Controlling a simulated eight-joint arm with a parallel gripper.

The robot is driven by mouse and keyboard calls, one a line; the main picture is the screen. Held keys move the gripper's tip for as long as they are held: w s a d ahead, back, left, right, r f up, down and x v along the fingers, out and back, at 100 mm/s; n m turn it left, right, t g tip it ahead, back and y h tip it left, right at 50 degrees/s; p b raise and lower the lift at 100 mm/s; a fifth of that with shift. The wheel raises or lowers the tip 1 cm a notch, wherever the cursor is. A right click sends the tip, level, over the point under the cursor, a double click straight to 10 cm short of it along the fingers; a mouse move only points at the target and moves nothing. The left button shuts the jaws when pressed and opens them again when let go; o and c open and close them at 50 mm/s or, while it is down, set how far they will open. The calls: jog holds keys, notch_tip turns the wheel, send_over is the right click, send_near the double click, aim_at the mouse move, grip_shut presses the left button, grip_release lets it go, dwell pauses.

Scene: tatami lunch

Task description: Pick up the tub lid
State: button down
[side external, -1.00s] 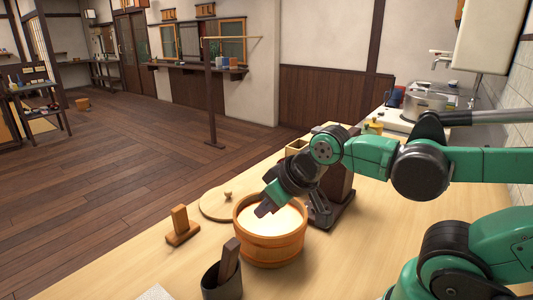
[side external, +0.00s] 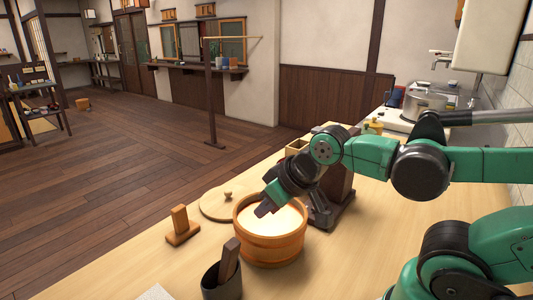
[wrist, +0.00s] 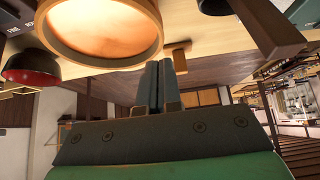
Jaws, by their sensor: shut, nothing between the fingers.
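The tub lid (side external: 214,205) is a round, pale wooden disc with a small knob, lying flat on the counter behind and left of the tub in the side view. The round wooden tub (side external: 268,250) stands open, with pale contents. My gripper (side external: 263,210) is shut and empty, pointing down and left over the tub's opening, to the right of the lid and apart from it. In the wrist view the shut fingers (wrist: 158,86) show below the tub's rim (wrist: 130,62). I cannot make out the lid there.
A wooden block stand (side external: 182,227) is left of the tub. A dark cup (side external: 222,283) holding an upright piece stands in front. A dark wooden stand (side external: 338,188) is close behind my gripper. The counter's left edge runs near the lid. Bare counter (side external: 360,255) lies to the right.

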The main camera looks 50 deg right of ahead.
jog(key=c, duration=0.5)
grip_release()
jog(key=shift+c, duration=0.2)
jog(key=shift+w+r, duration=0.1)
